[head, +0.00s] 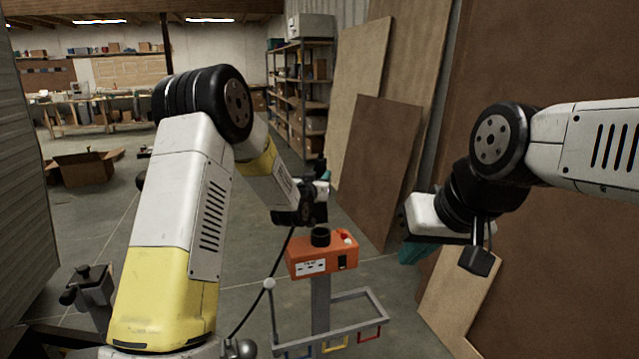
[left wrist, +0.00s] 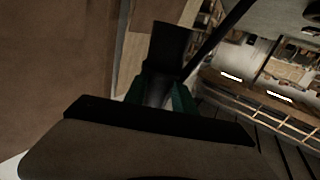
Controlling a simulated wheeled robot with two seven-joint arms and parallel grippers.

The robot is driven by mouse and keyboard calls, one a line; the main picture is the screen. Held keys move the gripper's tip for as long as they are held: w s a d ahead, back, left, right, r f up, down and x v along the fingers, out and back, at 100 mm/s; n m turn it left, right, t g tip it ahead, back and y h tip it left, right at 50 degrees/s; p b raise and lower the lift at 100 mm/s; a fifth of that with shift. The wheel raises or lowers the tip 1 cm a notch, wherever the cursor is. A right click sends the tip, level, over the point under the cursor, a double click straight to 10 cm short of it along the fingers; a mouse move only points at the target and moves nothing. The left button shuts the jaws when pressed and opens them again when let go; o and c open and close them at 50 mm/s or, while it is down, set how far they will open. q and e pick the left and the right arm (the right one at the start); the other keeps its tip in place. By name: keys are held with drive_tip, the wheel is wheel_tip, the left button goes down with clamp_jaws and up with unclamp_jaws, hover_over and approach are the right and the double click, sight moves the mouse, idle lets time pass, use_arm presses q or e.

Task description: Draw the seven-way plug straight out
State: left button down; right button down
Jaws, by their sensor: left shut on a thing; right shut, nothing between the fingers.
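My left gripper (head: 322,182) is above the orange box (head: 318,262), with its teal fingertips partly hidden by its dark wrist. In the left wrist view its green fingers (left wrist: 162,95) are shut on the black seven-way plug (left wrist: 173,45). A black cable (left wrist: 218,38) runs off near the plug; in the head view it hangs down past the box's left side. A short black round fitting (head: 320,237) stands on top of the box. The plug's contact end is not clear, and no box shows around it in the wrist view. My right gripper (head: 410,252) is shut and empty at the right.
The orange box stands on a grey post over a metal frame (head: 352,296) with coloured hooks. Brown boards (head: 375,170) lean against the wall behind and to the right. A shelf rack (head: 300,100) and an open carton (head: 85,167) stand farther back. Open floor lies between.

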use_arm(q)
drive_tip(key=shift+f, duration=0.2)
drive_tip(key=shift+f, duration=0.35)
drive_tip(key=shift+f, duration=1.25)
drive_tip(key=shift+f, duration=0.3)
drive_tip(key=shift+f, duration=3)
drive_tip(key=shift+r, duration=0.1)
drive_tip(key=shift+r, duration=1.95)
